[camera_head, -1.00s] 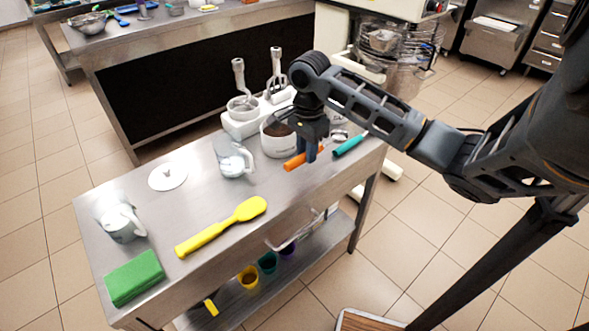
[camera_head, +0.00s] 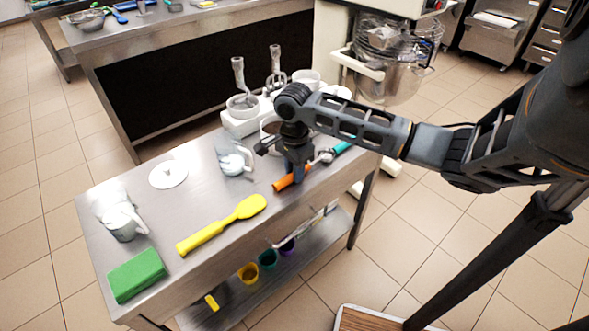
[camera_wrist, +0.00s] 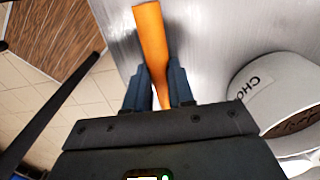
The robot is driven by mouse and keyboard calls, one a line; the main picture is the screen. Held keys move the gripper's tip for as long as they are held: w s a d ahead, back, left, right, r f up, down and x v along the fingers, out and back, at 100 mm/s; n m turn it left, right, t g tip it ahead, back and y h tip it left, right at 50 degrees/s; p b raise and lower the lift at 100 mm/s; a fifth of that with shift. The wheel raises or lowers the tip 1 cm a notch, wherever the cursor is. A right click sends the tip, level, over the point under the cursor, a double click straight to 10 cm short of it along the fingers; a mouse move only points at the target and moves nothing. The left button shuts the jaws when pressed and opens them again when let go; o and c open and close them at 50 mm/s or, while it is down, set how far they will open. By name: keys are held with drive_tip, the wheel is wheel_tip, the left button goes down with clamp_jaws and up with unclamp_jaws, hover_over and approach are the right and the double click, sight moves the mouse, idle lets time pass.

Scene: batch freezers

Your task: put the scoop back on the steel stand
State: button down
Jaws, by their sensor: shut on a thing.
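The scoop has an orange handle (camera_head: 284,182), and a round metal head (camera_head: 326,156) shows on the other side of my gripper. My gripper (camera_head: 297,180) points down and is shut on the handle over the steel table's front right part. The wrist view shows the orange handle (camera_wrist: 151,35) between the two fingers of my gripper (camera_wrist: 160,92). I cannot tell whether the scoop touches the tabletop. No separate steel stand is clear to me; the steel table (camera_head: 205,205) lies below, and my arm hides part of its right end.
A white tub (camera_wrist: 285,90) of brown contents stands close beside my gripper. A teal handle (camera_head: 343,147) lies to the right. Behind is a pale base (camera_head: 240,124) with upright metal tools. A jug (camera_head: 235,160), yellow spatula (camera_head: 222,224) and green block (camera_head: 136,275) are left.

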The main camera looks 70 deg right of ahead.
drive_tip(key=c, duration=1)
unclamp_jaws()
drive_tip(key=shift+f, duration=0.1)
drive_tip(key=shift+o, duration=0.2)
